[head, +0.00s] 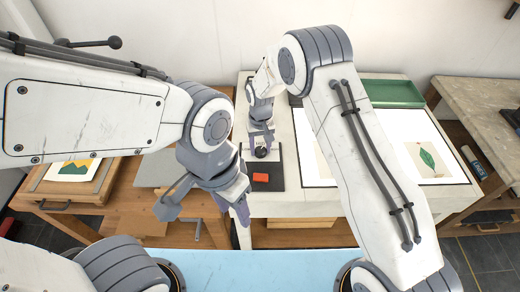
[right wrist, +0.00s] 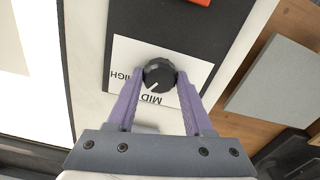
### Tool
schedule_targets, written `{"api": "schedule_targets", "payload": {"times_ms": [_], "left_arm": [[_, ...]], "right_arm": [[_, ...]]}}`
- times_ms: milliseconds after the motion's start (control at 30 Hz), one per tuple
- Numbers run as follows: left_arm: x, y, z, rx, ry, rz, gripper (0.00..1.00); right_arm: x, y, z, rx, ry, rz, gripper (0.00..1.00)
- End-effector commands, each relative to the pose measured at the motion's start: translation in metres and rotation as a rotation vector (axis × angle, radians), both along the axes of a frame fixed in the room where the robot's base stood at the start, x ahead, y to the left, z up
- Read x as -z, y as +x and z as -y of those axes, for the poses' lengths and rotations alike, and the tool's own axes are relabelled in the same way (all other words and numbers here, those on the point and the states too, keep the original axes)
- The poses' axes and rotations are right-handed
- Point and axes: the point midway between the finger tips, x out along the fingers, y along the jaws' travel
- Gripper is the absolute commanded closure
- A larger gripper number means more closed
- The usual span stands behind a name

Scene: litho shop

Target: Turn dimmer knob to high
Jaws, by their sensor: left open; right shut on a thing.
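The black dimmer knob (right wrist: 159,73) sits on a white label plate (right wrist: 190,62) on a dark panel (right wrist: 212,30). The words HIGH and MID show upside down on the plate in the right wrist view. The knob's white pointer line aims between MID and HIGH, nearer MID. My right gripper (right wrist: 157,82) is shut on the knob, one purple finger at each side. In the head view the knob (head: 261,152) is partly hidden under the right gripper (head: 261,146). My left gripper (head: 205,210) is open and empty, left of the panel and nearer me.
A red-orange piece (head: 261,177) lies on the panel's near part. The pale table (head: 315,205) holds prints (head: 432,162) and a green tray (head: 393,94) to the right. A wooden bench with a framed picture (head: 75,170) stands left. A light blue surface (head: 250,265) lies nearest me.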

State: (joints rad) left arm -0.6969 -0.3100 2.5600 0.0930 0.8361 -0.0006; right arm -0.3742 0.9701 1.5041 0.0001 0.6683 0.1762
Motion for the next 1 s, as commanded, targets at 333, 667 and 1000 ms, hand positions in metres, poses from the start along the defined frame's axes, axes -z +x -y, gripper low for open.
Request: {"api": "schedule_targets", "payload": {"times_ms": [333, 667, 1000], "left_arm": [[0.009, 0.0, 0.0, 0.0, 0.0, 0.0, 0.5], [0.014, 0.0, 0.0, 0.0, 0.0, 0.0, 0.5], [0.015, 0.0, 0.0, 0.0, 0.0, 0.0, 0.5]], "right_arm": [[-0.001, 0.002, 0.0, 0.323, 0.003, 0.005, 1.0], [-0.001, 0.002, 0.0, 0.563, 0.002, 0.005, 1.0], [-0.002, 0.002, 0.0, 0.679, 0.002, 0.005, 1.0]]}}
